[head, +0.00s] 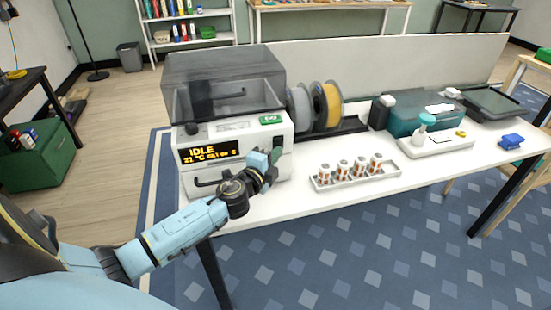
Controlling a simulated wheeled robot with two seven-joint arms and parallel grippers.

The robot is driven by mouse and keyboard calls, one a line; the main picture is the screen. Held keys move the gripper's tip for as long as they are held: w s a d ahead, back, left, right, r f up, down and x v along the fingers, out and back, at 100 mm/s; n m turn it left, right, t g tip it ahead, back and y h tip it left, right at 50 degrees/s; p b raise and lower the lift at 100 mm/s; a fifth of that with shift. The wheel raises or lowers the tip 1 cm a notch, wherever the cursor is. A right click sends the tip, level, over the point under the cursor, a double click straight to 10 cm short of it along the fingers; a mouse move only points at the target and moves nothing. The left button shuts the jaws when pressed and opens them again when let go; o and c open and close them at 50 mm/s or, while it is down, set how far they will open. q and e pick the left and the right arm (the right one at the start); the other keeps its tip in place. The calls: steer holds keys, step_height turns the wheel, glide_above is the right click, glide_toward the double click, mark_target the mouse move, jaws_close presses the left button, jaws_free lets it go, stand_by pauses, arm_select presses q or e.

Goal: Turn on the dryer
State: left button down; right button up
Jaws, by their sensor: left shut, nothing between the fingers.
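The dryer (285,133) is a white box with a dark see-through lid, at the left end of the white table. Its display (208,152) reads IDLE in orange, with a line of smaller figures below. A green button or label (270,119) shows on the top right of its front panel. My left gripper (273,160) is shut and empty, in front of the right part of the dryer's front, below the green part. It hides some of that front, and I cannot tell whether it touches. My right gripper is not in view.
Filament spools (327,106) stand right of the dryer. A tray (354,178) with several small containers lies near the table's front edge. A teal bin (405,118), a pump bottle (423,130) and a blue object (511,141) are farther right.

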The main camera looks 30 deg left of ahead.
arm_select(q)
steer(key=shift+d+r, duration=0.1)
steer(key=shift+d, duration=0.05)
steer(key=s+d, duration=0.1)
steer(key=s, duration=0.5)
steer(key=s+d+f, duration=0.1)
steer(key=s+d, duration=0.1)
steer(key=s, duration=0.4)
steer(key=shift+s+d+f+b, duration=0.25)
steer(key=shift+b, duration=0.1)
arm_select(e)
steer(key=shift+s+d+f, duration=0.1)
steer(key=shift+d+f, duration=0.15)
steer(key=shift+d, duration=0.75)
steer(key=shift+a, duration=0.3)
